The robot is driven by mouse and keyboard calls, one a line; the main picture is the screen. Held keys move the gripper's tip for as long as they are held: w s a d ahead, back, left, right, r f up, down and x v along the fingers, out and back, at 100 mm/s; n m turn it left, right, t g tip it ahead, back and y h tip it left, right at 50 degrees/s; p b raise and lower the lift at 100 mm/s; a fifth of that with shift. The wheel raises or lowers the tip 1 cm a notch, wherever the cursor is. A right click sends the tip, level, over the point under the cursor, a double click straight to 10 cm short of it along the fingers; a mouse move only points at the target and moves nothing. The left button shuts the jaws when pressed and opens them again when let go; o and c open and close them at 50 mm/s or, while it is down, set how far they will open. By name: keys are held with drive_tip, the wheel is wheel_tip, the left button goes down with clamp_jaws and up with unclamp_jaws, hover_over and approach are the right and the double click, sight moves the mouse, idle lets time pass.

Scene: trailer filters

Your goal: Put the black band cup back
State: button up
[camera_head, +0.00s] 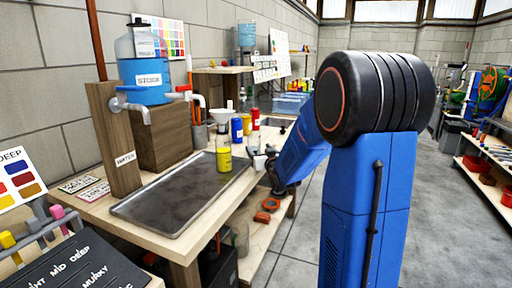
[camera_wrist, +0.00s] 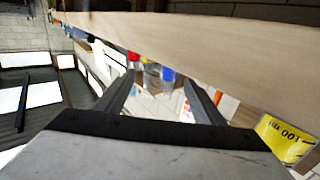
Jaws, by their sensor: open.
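Several cups stand by the tray on the workbench in the head view: a clear one with yellow lower part (camera_head: 224,158), a blue one (camera_head: 237,130) and a red-topped one (camera_head: 255,120). I cannot make out a black band on any of them. My gripper (camera_head: 262,160) is at the bench's right edge, right of the yellow cup, partly hidden by my arm. In the wrist view my gripper (camera_wrist: 159,78) is open, fingers apart, with nothing held. Small red (camera_wrist: 133,56) and blue (camera_wrist: 168,74) shapes show beyond the fingertips.
A dark metal tray (camera_head: 165,210) covers the bench front. A blue water jug (camera_head: 143,75) with taps stands on a wooden block (camera_head: 162,135). A white funnel (camera_head: 222,118) stands behind the cups.

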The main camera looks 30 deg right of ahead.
drive_tip(key=shift+s+a, duration=0.25)
drive_tip(key=shift+s, duration=1.05)
drive_tip(key=shift+s+a, duration=0.2)
drive_tip(key=shift+s, duration=1.05)
